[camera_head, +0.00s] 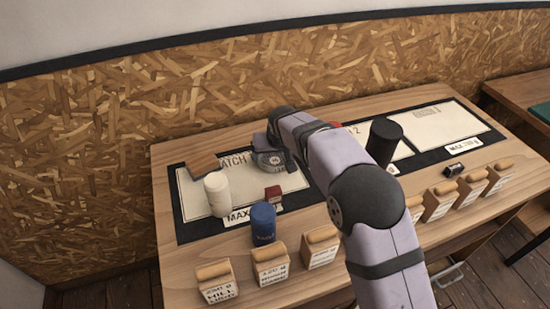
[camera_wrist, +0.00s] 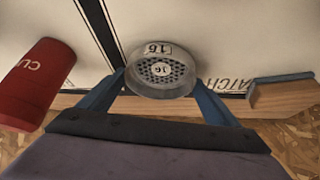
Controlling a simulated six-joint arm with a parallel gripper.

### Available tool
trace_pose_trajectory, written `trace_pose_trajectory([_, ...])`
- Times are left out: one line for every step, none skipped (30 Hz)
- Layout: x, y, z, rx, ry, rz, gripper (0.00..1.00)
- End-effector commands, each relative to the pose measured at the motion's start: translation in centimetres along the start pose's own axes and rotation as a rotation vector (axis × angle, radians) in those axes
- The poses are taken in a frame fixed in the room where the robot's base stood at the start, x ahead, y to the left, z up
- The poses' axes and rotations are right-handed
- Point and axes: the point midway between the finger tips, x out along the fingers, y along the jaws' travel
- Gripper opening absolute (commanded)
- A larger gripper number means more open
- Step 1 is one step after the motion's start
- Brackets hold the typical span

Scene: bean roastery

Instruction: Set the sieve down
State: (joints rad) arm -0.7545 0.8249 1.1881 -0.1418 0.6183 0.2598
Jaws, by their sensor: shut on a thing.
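The sieve is a shallow round grey dish with a perforated mesh, marked 16 on its label, and shows in the wrist view (camera_wrist: 160,91). My gripper (camera_wrist: 160,79) has its two blue fingers on either side of the sieve's rim and is shut on it. The sieve looks level and sits over the black border between two pale panels; I cannot tell whether it touches the surface. In the head view my arm reaches to the far middle of the table (camera_head: 190,262), and its end largely hides the sieve.
A red cylinder (camera_wrist: 36,84) stands left of the gripper in the wrist view, and a wooden block (camera_wrist: 285,97) lies right. Labelled blocks line the front.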

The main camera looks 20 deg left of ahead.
Motion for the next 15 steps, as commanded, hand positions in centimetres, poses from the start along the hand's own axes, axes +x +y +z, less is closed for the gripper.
trace_pose_trajectory([0.0,0.0,0.0,0.0,0.001,0.0,0.57])
trace_pose_trajectory([0.0,0.0,0.0,0.0,0.001,0.0,0.57])
trace_pose_trajectory([-0.1,0.0,-0.1,0.0,0.001,0.0,0.57])
trace_pose_trajectory([-0.1,0.0,-0.1,0.0,0.001,0.0,0.57])
trace_pose_trajectory([-0.2,0.0,-0.1,0.0,0.002,0.0,0.57])
trace_pose_trajectory([-0.3,0.0,-0.2,0.0,0.002,0.0,0.57])
trace_pose_trajectory([-0.5,0.0,-0.3,0.0,0.002,0.0,0.57])
trace_pose_trajectory([-0.7,0.0,-0.5,0.0,0.002,0.0,0.57])
trace_pose_trajectory([-1.0,0.0,-0.7,0.0,0.003,0.0,0.57])
trace_pose_trajectory([-1.3,0.0,-0.9,0.0,0.005,-0.001,0.57])
trace_pose_trajectory([-1.7,0.0,-1.1,0.0,0.006,-0.001,0.57])
trace_pose_trajectory([-2.2,0.0,-1.4,-0.001,0.006,-0.001,0.57])
trace_pose_trajectory([-2.6,0.0,-1.6,-0.001,0.006,-0.001,0.57])
trace_pose_trajectory([-3.0,0.0,-1.9,-0.001,0.005,0.0,0.57])
trace_pose_trajectory([-3.6,0.0,-2.2,0.0,0.006,0.0,0.57])
